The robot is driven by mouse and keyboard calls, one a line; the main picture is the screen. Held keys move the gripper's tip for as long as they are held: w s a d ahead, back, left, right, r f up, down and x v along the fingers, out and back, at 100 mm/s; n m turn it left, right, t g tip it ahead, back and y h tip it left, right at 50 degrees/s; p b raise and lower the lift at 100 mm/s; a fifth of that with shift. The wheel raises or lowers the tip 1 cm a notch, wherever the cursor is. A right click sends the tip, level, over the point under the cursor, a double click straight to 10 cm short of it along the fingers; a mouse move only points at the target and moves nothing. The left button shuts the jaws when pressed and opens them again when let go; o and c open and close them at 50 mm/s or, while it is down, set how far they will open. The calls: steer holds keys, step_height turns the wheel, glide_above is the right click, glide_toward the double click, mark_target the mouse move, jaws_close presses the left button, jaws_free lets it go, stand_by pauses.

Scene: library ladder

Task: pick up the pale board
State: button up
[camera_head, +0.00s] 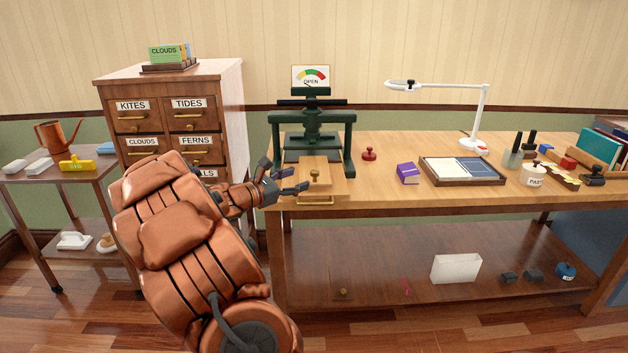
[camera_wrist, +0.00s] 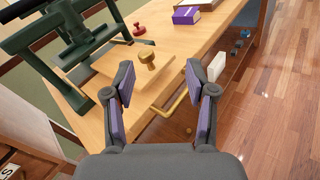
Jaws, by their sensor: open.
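My gripper (camera_head: 285,177) is open and empty, at the board's left side in the head view. In the wrist view my gripper (camera_wrist: 159,78) has its purple-padded fingers spread, with the knob beyond the gap between the tips. I cannot tell the exact distance.
A brass bar handle (camera_wrist: 172,104) sticks out at the bench front below the board. A red stamp (camera_head: 369,154), a purple box (camera_head: 407,173) and a framed tray (camera_head: 430,181) are to the right. A drawer cabinet (camera_head: 222,115) stands behind my arm.

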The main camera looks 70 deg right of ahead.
mark_target(312, 174)
steer(key=d+f, duration=0.1)
steer(key=w+d+f+n, duration=0.1)
steer(key=d+n+h, duration=0.1)
steer(key=d, duration=0.1)
steer(key=shift+w+f+t+b, duration=0.15)
steer(key=shift+f+t+b, duration=0.25)
steer(key=shift+d, duration=0.2)
steer(key=shift+x, duration=3.7)
steer(key=shift+a, duration=0.1)
steer(key=shift+c, duration=0.3)
jaws_close()
